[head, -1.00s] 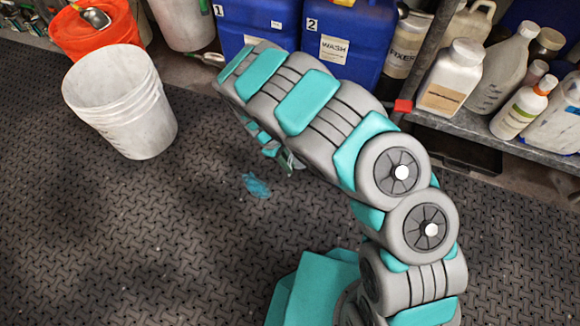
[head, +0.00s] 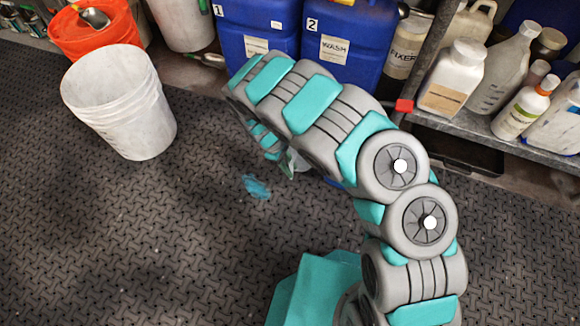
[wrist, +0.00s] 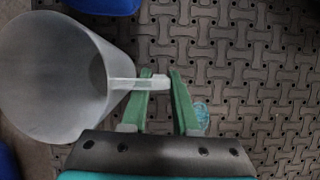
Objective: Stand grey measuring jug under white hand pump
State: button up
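The grey measuring jug (wrist: 45,75) fills the left of the wrist view, seen from above with its open mouth showing. Its handle (wrist: 125,84) points right and crosses over the left finger. The handle's pale end lies between the two green fingertips of my gripper (wrist: 160,78). The fingers stand apart with the handle between them; whether both press on it is unclear. In the head view my arm mostly hides the gripper and jug; a small pale and green patch shows beneath the arm. I cannot make out the white hand pump in either view.
A white bucket (head: 125,105) stands on the mat at left, beside an orange bucket (head: 95,35). Blue containers (head: 345,45) line the back. A shelf (head: 500,140) with several bottles is at right. A blue patch (head: 256,187) lies on the otherwise clear mat.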

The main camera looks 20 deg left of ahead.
jog(key=shift+o, duration=1.2)
jog(key=p+v, duration=0.1)
jog(key=v, duration=1.1)
jog(key=shift+r, duration=0.1)
